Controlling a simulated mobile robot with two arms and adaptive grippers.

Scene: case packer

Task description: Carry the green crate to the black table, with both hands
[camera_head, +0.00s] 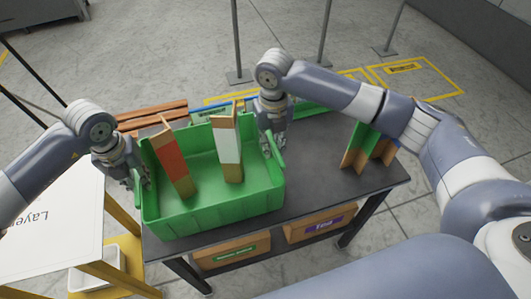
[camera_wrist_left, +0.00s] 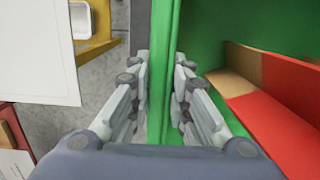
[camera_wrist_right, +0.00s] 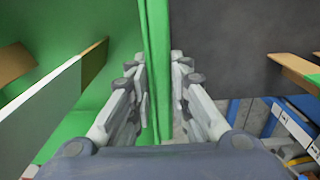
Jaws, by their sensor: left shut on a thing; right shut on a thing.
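The green crate (camera_head: 215,212) stands at the left end of the black table (camera_head: 330,185) in the head view. It holds a red-faced carton piece (camera_head: 174,160) and a white-faced carton piece (camera_head: 228,150). My left gripper (camera_head: 132,180) is shut on the crate's left wall, which runs between its fingers in the left wrist view (camera_wrist_left: 162,90). My right gripper (camera_head: 272,145) is shut on the crate's right wall, also seen between the fingers in the right wrist view (camera_wrist_right: 156,80). The crate looks level; I cannot tell whether its bottom touches the table.
Green-and-brown carton pieces (camera_head: 366,148) stand on the table's right part. Bare tabletop lies between them and the crate. A white-topped stand with a yellow frame (camera_head: 50,225) is at the left. Boxes (camera_head: 315,225) sit below the table. Posts (camera_head: 238,45) stand behind it.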

